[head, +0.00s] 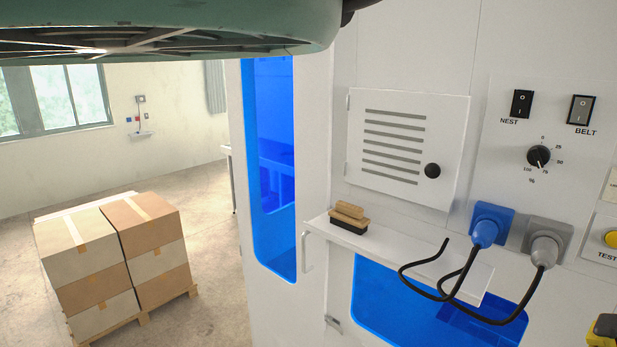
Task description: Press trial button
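A yellow round button (611,239) sits on a pale plate at the right edge of the head view, partly cut off by the frame. The word below it reads "TEST". No button with a "trial" label shows. The button is on the white machine front (400,60), right of the grey socket and below the switches. My gripper does not show clearly in this view, so its place relative to the button cannot be told.
A shelf (400,250) juts out with a brush (349,219) on it. Black cables hang from a blue plug (486,232) and a grey plug (545,248). A yellow-black object (604,330) is cut off at lower right. Stacked boxes (110,255) stand on the left.

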